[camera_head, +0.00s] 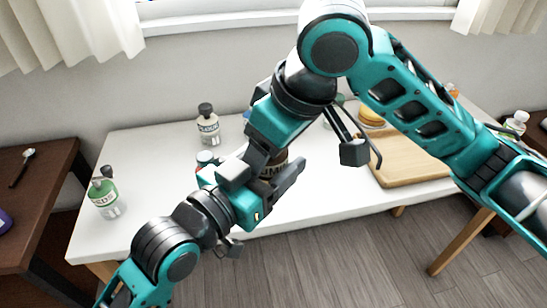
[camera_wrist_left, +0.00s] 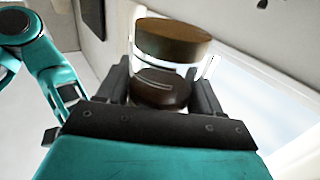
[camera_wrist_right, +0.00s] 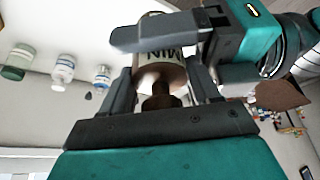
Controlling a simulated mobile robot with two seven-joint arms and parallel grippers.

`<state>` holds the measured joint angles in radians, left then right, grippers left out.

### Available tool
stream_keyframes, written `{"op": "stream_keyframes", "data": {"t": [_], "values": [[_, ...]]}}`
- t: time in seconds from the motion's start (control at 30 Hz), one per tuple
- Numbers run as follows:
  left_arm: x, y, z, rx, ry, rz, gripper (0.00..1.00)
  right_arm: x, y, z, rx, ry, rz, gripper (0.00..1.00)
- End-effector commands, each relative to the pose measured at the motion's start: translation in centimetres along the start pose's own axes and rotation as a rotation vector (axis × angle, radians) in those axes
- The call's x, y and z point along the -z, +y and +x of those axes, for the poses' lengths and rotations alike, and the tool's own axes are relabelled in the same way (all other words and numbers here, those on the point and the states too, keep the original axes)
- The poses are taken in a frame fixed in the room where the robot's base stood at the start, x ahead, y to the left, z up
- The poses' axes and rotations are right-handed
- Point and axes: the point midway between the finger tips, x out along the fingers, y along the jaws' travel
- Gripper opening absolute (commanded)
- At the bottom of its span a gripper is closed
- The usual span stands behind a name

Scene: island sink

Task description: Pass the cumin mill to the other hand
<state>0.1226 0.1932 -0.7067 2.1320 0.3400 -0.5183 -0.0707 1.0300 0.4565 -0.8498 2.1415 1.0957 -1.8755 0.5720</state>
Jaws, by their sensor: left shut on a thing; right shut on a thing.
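The cumin mill (camera_head: 277,162) is between my two grippers above the white table, mostly hidden by them in the head view. In the right wrist view the mill (camera_wrist_right: 158,70) shows a pale label, partly covered, and a dark brown neck. In the left wrist view the mill (camera_wrist_left: 172,40) shows a brown end and a dark part between the fingers. My left gripper (camera_head: 266,176) is shut on the mill from the lower left. My right gripper (camera_wrist_right: 163,88) is shut on its dark neck, coming from above in the head view.
The white table (camera_head: 150,155) bears a green-labelled bottle (camera_head: 105,198), a dark-capped bottle (camera_head: 208,127) and a wooden board (camera_head: 410,168) at the right. A small bottle (camera_head: 204,158) is partly hidden behind my left gripper. A brown side table (camera_head: 30,215) stands at the left.

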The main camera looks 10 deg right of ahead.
Motion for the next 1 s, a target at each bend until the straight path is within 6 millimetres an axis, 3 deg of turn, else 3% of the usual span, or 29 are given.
{"op": "stream_keyframes", "data": {"t": [0.07,0.1,0.37,1.0], "values": [[0.14,0.38,0.0,-0.008,0.004,-0.003,0.32,0.17,0.08,-0.02,-0.001,0.006,0.004,0.27],[0.21,0.4,0.0,-0.009,0.006,-0.003,0.32,0.18,0.08,-0.02,-0.001,0.007,0.004,0.64],[0.16,0.28,0.01,-0.006,0.004,-0.002,0.31,0.12,-0.01,-0.01,0.001,0.004,0.001,0.89],[0.03,0.0,0.08,0.0,0.0,-0.001,0.31,0.09,-0.4,-0.66,0.008,0.005,-0.01,0.91]]}}
